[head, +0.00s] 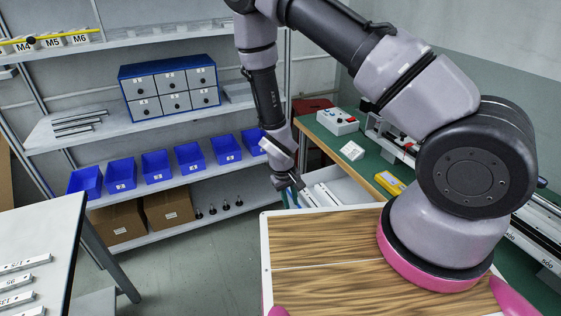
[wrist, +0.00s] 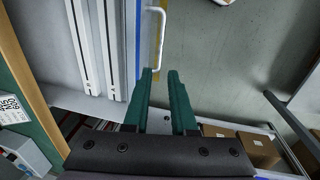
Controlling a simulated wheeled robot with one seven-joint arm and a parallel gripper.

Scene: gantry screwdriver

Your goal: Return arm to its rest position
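My arm reaches from the wooden top at the right, up over the scene and down to my gripper (head: 290,184). The gripper hangs pointing down by an open drawer (head: 335,187) of the green-topped bench. Long pale rails (wrist: 92,45) lie inside the drawer. I cannot tell the exact distance between fingers and handle.
A shelf rack with blue bins (head: 155,166), a drawer cabinet (head: 170,88) and cardboard boxes (head: 168,208) stands behind. The green bench (head: 350,167) carries a control box (head: 337,121) and a yellow device (head: 389,182). A white table (head: 40,240) is at left. Floor between is clear.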

